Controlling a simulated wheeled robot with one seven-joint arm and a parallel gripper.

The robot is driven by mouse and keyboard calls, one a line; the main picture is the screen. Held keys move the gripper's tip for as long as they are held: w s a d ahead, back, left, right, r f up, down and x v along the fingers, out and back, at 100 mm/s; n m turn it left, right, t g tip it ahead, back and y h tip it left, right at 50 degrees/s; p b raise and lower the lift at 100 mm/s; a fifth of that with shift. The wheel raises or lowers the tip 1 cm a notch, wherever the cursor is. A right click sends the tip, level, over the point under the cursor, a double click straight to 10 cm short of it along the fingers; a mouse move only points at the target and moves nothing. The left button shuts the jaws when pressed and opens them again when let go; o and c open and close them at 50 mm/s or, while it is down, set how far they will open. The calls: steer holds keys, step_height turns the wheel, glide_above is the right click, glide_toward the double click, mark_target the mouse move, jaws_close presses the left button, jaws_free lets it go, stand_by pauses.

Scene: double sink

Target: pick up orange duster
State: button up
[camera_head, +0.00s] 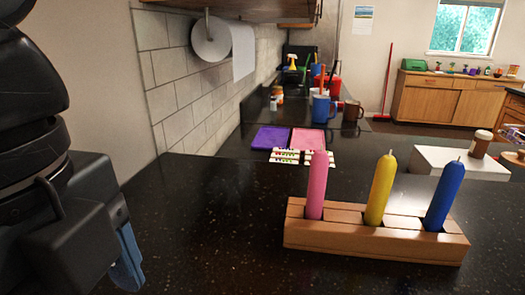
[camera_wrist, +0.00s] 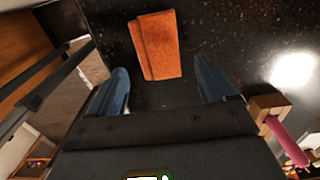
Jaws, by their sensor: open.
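The orange duster (camera_wrist: 160,46) is a folded cloth lying on the dark speckled countertop in the wrist view, at the top middle. My gripper (camera_wrist: 163,92) is open, with its two blue fingertips apart on either side of the duster in the picture. Nothing is between the fingers that I can see held. In the head view, one blue fingertip of my gripper (camera_head: 128,260) shows at the lower left. The duster does not show in the head view.
A wooden block (camera_head: 375,238) with pink, yellow and blue candles stands at the right of the dark counter (camera_head: 210,220). Purple (camera_head: 272,138) and pink (camera_head: 308,139) cloths lie farther back. A tiled wall (camera_head: 185,85) runs along the left. The counter's middle is clear.

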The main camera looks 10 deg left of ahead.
step_height(320, 180, down, 4)
steer(key=shift+w+f+p, duration=0.1)
steer(key=shift+w+p, duration=0.05)
steer(key=shift+p, duration=0.25)
steer(key=shift+c, duration=0.2)
steer(key=c, duration=1.1)
steer(key=shift+a+r, duration=0.1)
steer(key=shift+r, duration=0.1)
step_height(320, 180, up, 18)
steer(key=shift+f+b, duration=0.1)
steer(key=shift+b, duration=0.75)
